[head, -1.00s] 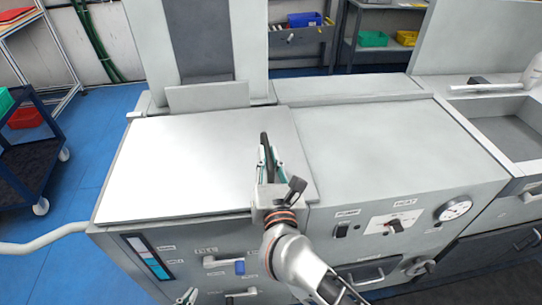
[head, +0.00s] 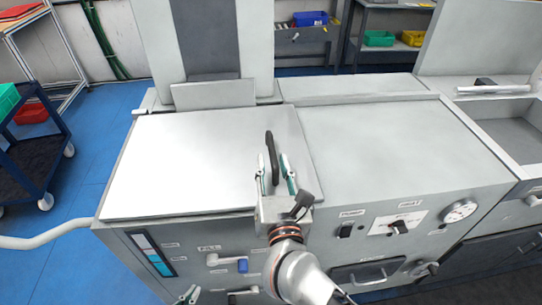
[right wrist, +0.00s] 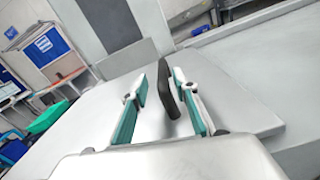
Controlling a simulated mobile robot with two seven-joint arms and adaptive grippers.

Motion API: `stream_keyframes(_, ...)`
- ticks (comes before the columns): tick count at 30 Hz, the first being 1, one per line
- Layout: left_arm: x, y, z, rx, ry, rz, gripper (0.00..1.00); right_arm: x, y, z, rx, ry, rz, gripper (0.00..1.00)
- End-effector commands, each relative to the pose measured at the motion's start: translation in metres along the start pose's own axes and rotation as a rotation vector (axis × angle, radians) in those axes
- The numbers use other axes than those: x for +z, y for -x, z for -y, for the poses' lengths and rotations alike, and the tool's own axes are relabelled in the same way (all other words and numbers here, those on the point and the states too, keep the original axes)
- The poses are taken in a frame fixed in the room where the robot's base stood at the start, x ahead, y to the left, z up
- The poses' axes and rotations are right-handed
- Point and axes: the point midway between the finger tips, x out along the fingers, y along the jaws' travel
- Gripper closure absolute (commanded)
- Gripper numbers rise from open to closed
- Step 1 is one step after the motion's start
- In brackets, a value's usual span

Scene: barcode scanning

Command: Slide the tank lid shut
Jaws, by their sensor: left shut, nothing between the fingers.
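The tank lid (head: 190,165) is a flat pale panel lying over the left part of the machine top, and it also shows in the right wrist view (right wrist: 85,125). An upright black handle (head: 270,150) stands near its right side. My right gripper (head: 275,170) is open above the lid's front right part. In the right wrist view the handle (right wrist: 165,85) shows between the two teal-padded fingers, one on each side, with visible gaps. Whether the handle lies within fingertip depth is hard to tell.
The grey top right of the lid (head: 385,145) is clear. The front panel carries a drain-type handle (head: 370,275), switches and a gauge (head: 460,210). A raised plate (head: 213,94) and column stand behind the lid. A sink basin (head: 510,125) is at right.

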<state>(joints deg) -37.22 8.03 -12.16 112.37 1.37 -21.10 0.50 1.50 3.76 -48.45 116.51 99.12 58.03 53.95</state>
Motion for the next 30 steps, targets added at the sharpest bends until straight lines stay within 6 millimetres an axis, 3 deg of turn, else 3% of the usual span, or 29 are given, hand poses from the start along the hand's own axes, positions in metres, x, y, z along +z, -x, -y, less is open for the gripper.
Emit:
stream_keyframes(6, -0.001, 0.0, 0.0, 0.0, 0.001, -0.002, 1.0, -0.002, 0.047, 0.0, 0.002, 0.0, -0.003, 0.71)
stream_keyframes(12, -0.001, 0.0, 0.0, 0.0, 0.001, -0.002, 1.0, -0.001, 0.076, -0.001, 0.002, 0.0, -0.001, 0.71)
stream_keyframes(18, -0.001, 0.0, 0.0, 0.0, 0.001, -0.002, 1.0, 0.0, 0.087, -0.001, 0.002, 0.0, 0.001, 0.71)
stream_keyframes(30, -0.001, 0.0, 0.0, 0.0, 0.002, -0.002, 1.0, 0.001, 0.087, -0.001, 0.002, 0.0, 0.001, 0.71)
